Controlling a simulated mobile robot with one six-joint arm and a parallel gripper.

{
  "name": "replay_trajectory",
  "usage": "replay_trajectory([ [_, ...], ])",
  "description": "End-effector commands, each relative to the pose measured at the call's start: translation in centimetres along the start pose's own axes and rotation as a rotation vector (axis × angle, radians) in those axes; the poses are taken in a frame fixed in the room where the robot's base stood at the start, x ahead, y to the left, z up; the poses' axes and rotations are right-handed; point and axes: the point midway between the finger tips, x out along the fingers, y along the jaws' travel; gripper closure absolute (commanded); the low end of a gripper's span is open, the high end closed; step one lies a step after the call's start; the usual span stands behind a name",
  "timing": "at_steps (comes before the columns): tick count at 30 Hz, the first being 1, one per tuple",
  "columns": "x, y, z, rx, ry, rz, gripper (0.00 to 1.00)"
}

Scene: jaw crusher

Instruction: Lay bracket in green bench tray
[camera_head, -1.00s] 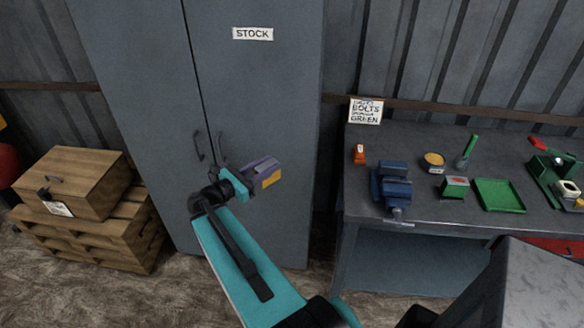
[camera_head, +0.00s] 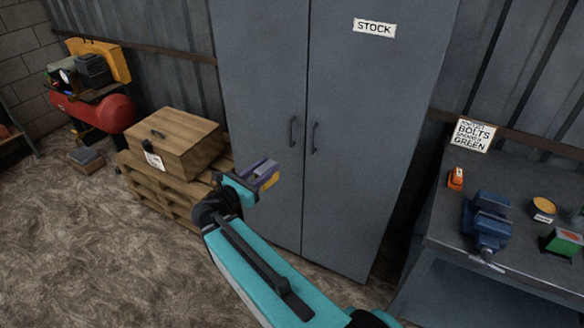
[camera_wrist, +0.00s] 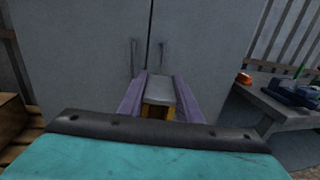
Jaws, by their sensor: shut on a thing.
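My gripper (camera_head: 258,175) is held out in front of the grey stock cabinet, with its purple fingers shut on a grey and yellow piece (camera_head: 270,181), which I take to be the bracket. In the wrist view the piece (camera_wrist: 160,92) sits between the two fingers, its grey top facing the camera and yellow showing beneath. Its full shape is partly hidden by the fingers.
The workbench (camera_head: 450,228) at the right carries a blue vise (camera_head: 487,222), an orange item (camera_head: 456,178) and a green-and-red box (camera_head: 563,243). The cabinet (camera_head: 350,110) is closed. A wooden crate (camera_head: 178,145) on pallets stands left. Open floor lies at far left.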

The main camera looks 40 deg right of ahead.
Motion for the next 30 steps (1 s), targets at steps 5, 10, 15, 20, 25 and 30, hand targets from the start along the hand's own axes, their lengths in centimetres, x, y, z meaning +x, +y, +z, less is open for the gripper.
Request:
replay_trajectory([
  [5,-4.4,3.4,-0.4,0.0,-0.004,0.099,1.0],
  [10,-8.6,6.0,-0.7,0.0,-0.005,0.188,1.0],
  [15,-13.0,8.4,-1.0,0.0,-0.006,0.278,1.0],
  [20,-16.7,10.0,-1.2,0.0,-0.006,0.349,1.0],
  [25,-19.0,10.9,-1.3,0.0,-0.007,0.393,1.0],
  [30,-19.8,11.2,-1.3,0.0,-0.008,0.407,1.0],
])
